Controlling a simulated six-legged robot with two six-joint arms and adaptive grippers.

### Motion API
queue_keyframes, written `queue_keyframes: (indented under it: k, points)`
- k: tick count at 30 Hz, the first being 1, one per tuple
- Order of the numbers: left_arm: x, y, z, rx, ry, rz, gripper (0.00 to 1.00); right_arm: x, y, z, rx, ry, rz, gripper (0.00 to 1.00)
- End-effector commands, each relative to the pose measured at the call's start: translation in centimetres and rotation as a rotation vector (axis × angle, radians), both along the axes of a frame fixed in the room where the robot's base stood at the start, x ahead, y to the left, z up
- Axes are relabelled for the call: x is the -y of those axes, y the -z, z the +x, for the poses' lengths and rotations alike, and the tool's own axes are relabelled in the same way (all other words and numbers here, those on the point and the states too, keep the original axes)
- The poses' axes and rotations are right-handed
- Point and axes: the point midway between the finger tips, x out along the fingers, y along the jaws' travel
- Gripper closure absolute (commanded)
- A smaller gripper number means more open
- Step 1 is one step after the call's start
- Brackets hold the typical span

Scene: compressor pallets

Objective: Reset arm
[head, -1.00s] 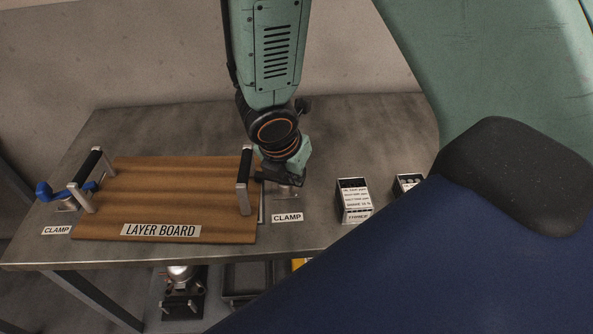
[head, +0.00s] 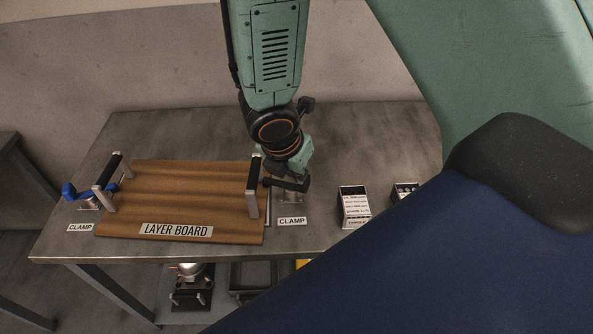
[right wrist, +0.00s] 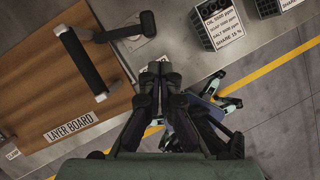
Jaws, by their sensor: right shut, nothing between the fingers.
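My right gripper (head: 287,163) hangs over the table at the right end of the layer board, just above the right clamp in the head view. Its dark fingers also show in the right wrist view (right wrist: 160,68), shut together with nothing between them, and they look clear of the table. The layer board (head: 190,203) lies flat on the table, with one upright handle at each end. The right clamp (head: 288,184) has a black lever and stands beside the board's right handle. My left gripper is not in view.
The grey table (head: 335,130) is bare behind the board. The left clamp, with a blue handle (head: 70,191), stands at the board's left end. Two small labelled boxes stand to the right (head: 354,205) (head: 404,192). A pump-like unit (head: 191,285) sits below the table.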

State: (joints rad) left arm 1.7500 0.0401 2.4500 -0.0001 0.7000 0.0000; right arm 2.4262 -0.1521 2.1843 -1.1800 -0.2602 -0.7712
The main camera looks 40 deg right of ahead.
Motion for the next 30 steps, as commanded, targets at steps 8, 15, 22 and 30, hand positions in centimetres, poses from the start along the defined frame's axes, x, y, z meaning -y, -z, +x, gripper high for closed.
queue_keyframes:
  k: [8, 15, 22, 30]
  points:
    - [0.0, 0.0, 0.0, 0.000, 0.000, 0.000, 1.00, 0.0, 0.1, -0.1, -0.001, 0.003, 0.003, 1.00]
    - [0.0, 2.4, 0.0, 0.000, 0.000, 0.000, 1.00, -2.9, 7.7, -5.4, -0.061, 0.298, 0.199, 1.00]
    - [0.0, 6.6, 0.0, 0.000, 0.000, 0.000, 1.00, -7.4, 18.7, -13.8, -0.092, 1.021, 0.446, 1.00]
    - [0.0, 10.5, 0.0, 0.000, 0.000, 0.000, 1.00, -6.5, 26.9, -20.7, 0.087, 1.801, 0.440, 1.00]
